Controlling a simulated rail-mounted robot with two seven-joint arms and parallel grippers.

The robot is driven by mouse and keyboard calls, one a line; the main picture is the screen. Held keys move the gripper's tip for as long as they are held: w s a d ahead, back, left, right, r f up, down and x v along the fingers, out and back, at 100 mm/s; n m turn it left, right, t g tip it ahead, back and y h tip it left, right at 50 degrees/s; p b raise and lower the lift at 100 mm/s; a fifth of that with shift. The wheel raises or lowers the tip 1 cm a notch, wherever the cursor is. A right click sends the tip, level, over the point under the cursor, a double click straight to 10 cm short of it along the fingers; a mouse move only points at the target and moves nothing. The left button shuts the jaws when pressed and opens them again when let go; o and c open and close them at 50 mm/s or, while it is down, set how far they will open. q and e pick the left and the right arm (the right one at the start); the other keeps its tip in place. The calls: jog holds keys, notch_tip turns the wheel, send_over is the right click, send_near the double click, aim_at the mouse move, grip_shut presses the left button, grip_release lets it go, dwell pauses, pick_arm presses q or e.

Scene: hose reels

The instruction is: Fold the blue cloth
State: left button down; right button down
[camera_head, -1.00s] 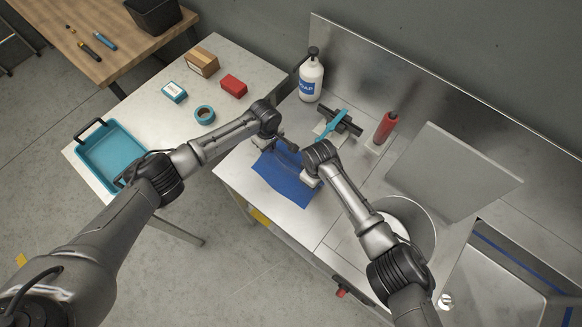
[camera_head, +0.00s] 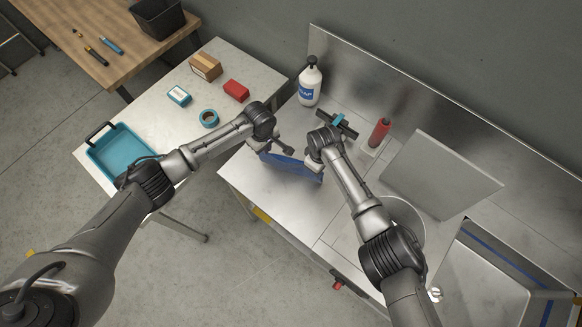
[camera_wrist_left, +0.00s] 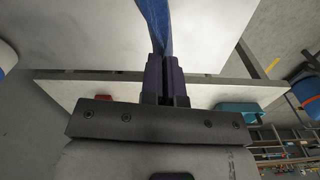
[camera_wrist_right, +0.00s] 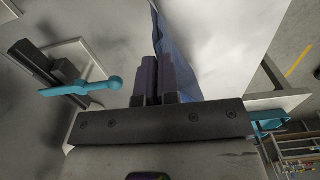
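The blue cloth (camera_head: 292,166) hangs as a narrow strip between my two grippers, over the steel counter. My left gripper (camera_head: 262,150) is at the cloth's left end. In the left wrist view its fingers (camera_wrist_left: 167,78) are shut on the cloth (camera_wrist_left: 156,25). My right gripper (camera_head: 316,166) is at the cloth's right end. In the right wrist view its fingers (camera_wrist_right: 160,80) look closed together, with the cloth (camera_wrist_right: 175,50) running up from them. Part of the cloth is hidden behind the grippers in the head view.
On the counter (camera_head: 300,207) stand a soap bottle (camera_head: 309,83), a red bottle (camera_head: 379,132), a dark holder with a blue-green tool (camera_head: 338,122) and a grey panel (camera_head: 440,175). The left table holds a teal tray (camera_head: 122,154), boxes and tape (camera_head: 208,118). The counter's front is clear.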

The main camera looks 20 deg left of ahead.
jog(key=shift+s+d+r+p, duration=0.1)
jog(key=shift+r+p, duration=1.65)
jog(key=shift+r, duration=0.45)
